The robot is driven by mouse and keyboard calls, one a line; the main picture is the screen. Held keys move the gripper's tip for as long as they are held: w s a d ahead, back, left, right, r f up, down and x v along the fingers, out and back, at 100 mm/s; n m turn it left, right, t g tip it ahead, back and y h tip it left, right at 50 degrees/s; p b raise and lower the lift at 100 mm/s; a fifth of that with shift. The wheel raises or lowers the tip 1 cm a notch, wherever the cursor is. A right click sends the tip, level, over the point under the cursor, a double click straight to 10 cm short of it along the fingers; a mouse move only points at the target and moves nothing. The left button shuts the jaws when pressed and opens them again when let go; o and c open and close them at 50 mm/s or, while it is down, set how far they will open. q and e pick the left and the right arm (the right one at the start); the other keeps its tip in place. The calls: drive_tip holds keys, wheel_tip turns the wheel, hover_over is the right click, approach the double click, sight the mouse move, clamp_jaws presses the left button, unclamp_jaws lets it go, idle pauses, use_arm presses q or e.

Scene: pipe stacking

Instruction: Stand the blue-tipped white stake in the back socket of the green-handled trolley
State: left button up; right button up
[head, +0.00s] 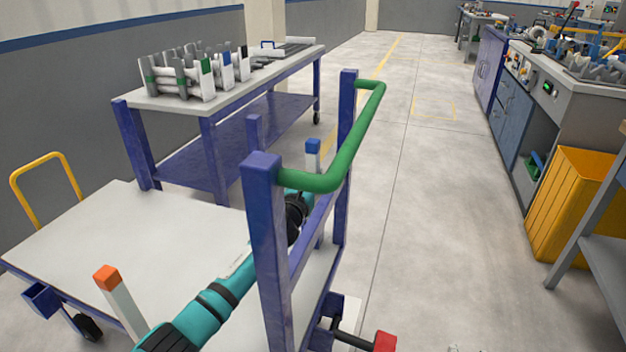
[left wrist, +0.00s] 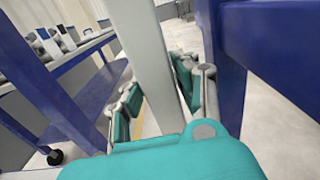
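The blue-tipped white stake (head: 313,147) is upright behind the green handle (head: 345,150) of the trolley. Its white shaft fills the middle of the left wrist view (left wrist: 146,50). My left gripper (head: 299,208) reaches past the near blue post. The trolley's white deck (head: 150,225) is bare in the middle. My right gripper is out of view.
An orange-tipped stake (head: 118,300) stands near the deck's front. An open blue bracket (head: 41,298) hangs on the deck's left edge. A blue-framed table (head: 290,65) behind carries several pipes. A yellow bin (head: 575,205) stands at right. The floor between is clear.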

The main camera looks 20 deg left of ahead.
use_arm(q)
drive_tip(key=o, duration=0.4)
drive_tip(key=shift+f, duration=0.1)
drive_tip(key=s, duration=1.2)
drive_tip(key=shift+a, duration=0.25)
